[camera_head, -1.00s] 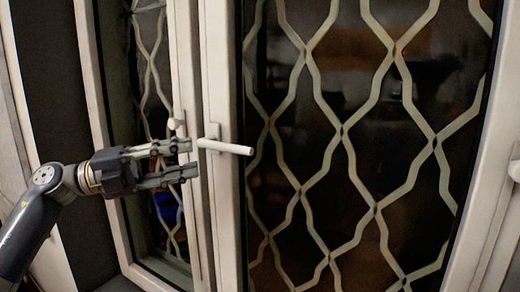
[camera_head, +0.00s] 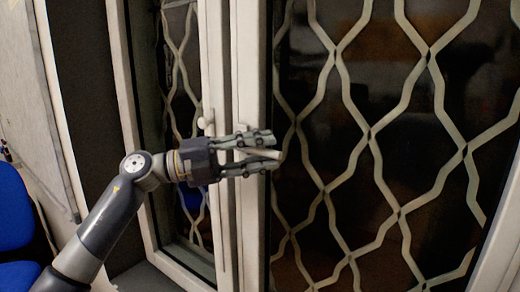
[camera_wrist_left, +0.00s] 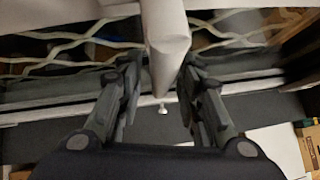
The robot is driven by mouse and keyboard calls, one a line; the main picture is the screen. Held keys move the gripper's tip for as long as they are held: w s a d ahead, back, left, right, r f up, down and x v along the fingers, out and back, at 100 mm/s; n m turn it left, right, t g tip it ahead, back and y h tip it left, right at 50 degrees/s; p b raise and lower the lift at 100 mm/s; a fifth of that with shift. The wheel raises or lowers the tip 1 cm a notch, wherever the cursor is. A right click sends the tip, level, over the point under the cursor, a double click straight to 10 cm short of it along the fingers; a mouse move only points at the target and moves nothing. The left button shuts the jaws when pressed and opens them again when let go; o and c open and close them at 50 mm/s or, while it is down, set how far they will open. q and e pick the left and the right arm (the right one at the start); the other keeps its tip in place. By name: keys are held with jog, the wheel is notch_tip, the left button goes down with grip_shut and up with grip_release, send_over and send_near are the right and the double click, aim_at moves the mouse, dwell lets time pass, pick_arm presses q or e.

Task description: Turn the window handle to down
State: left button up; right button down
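The white window handle (camera_head: 262,153) sticks out to the right from the white window frame, close to horizontal in the head view. My left gripper (camera_head: 262,151) reaches in from the left, with one finger above the handle and one below it. In the left wrist view, the handle (camera_wrist_left: 166,40) runs between the two spread fingers (camera_wrist_left: 160,82), with some gap visible on the left side. The fingers are open around it, and any contact is hard to tell. The handle's base is hidden behind the fingers in the head view. My right gripper is not in view.
The window frame (camera_head: 253,60) holds dark glass with a pale lattice (camera_head: 372,130). A narrower lattice pane stands left of it. A blue chair (camera_head: 12,215) is at the far left.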

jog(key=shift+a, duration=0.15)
pick_arm(q)
grip_shut()
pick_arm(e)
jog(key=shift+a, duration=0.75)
